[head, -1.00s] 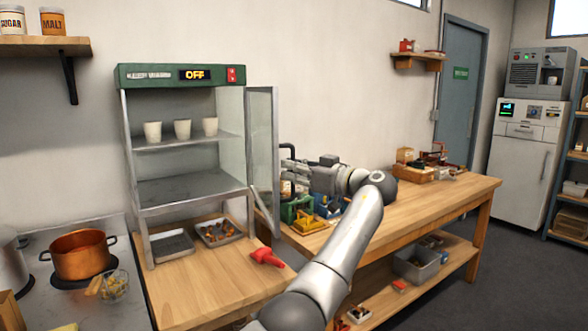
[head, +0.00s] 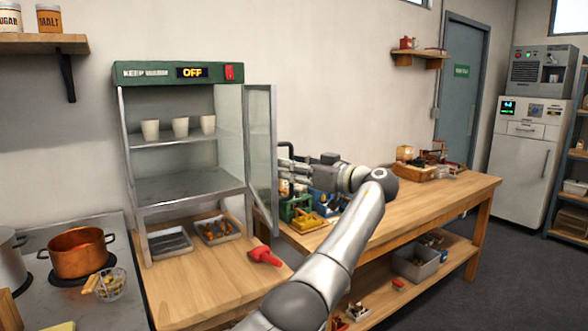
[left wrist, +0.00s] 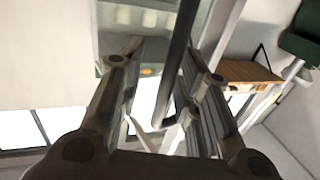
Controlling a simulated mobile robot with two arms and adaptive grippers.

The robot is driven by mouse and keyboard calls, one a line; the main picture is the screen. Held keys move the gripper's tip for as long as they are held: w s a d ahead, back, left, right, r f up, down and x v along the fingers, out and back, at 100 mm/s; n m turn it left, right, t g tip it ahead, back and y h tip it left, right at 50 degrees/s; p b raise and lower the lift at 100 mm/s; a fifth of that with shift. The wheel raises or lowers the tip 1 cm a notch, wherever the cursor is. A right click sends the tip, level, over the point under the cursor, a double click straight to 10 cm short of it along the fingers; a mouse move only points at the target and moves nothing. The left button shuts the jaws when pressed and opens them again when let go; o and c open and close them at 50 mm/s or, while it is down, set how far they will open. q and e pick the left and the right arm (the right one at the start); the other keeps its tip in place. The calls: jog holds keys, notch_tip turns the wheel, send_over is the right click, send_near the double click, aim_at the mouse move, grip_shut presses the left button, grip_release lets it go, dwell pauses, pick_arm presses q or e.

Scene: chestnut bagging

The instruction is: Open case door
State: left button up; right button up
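The display case (head: 165,75) has a green top with an "OFF" sign. Its glass door (head: 261,150) stands swung open at the right side of the case. A dark bar handle (head: 283,148) sticks out from the door's outer side. My left gripper (head: 284,170) is at this handle, its fingertips partly hidden behind or beside it. In the left wrist view the two fingers (left wrist: 160,62) are spread apart, and the dark handle bar (left wrist: 181,60) runs between them, nearer the right finger. My right gripper is in neither view.
Several paper cups (head: 180,127) stand on the upper shelf of the case. A red item (head: 264,256) lies on the wooden counter (head: 205,285) in front. Small coloured bins (head: 300,212) sit on the bench below my gripper. A copper pot (head: 78,254) is on the stove at left.

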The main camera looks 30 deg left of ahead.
pick_arm(q)
jog(key=d, duration=1.2)
jog(key=shift+s, duration=0.4)
